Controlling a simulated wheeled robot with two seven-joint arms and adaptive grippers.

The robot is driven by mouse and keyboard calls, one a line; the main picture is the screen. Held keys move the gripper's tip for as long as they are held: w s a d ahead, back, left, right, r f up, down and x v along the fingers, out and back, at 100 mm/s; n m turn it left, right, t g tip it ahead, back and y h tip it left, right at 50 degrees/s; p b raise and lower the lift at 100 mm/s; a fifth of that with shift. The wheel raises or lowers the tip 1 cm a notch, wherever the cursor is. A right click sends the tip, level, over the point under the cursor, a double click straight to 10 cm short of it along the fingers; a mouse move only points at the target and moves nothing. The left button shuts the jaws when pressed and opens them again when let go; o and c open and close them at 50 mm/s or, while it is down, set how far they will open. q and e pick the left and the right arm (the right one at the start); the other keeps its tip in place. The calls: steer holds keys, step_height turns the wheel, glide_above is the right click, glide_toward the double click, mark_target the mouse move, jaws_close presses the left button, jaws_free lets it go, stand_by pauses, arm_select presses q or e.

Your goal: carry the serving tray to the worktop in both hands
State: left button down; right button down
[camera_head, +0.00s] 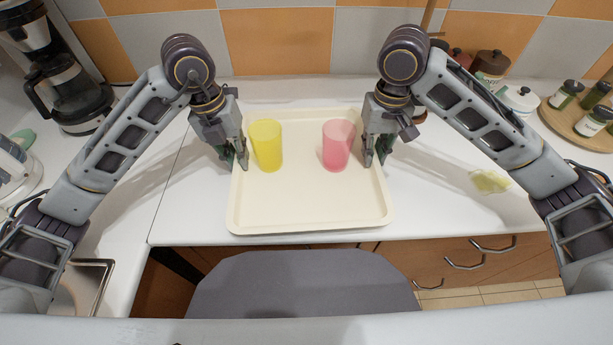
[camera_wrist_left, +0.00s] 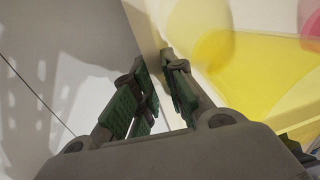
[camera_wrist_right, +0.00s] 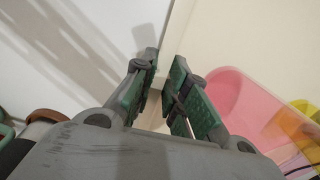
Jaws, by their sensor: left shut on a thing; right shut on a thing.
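The cream serving tray (camera_head: 305,209) is on the white worktop, its front rim near the worktop's front edge. A yellow cup (camera_head: 266,146) stands upright on its left half and a pink cup (camera_head: 337,146) upright on its right half. My left gripper (camera_head: 243,160) is shut on the tray's left rim, close beside the yellow cup; the left wrist view shows the rim between the fingers (camera_wrist_left: 160,88). My right gripper (camera_head: 372,158) is shut on the tray's right rim, close beside the pink cup; the right wrist view shows its fingers (camera_wrist_right: 162,88) at the rim.
A coffee maker (camera_head: 65,85) stands at the back left. A crumpled yellowish cloth (camera_head: 490,181) lies right of the tray. Lidded jars (camera_head: 490,66) and a round wooden board (camera_head: 570,125) with small jars are at the back right. A sink edge (camera_head: 95,285) shows at lower left.

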arm_select(q)
steer(key=shift+a+f+b, duration=0.2)
steer(key=shift+f+b, duration=0.1)
steer(key=shift+f, duration=0.05)
arm_select(e)
steer(key=shift+d+f, duration=0.2)
steer(key=shift+f, duration=0.1)
arm_select(q)
steer(key=shift+d+f+b, duration=0.15)
steer(key=shift+f+b, duration=0.15)
steer(key=shift+b, duration=0.05)
arm_select(e)
steer(key=shift+d+f, duration=0.1)
steer(key=shift+f, duration=0.25)
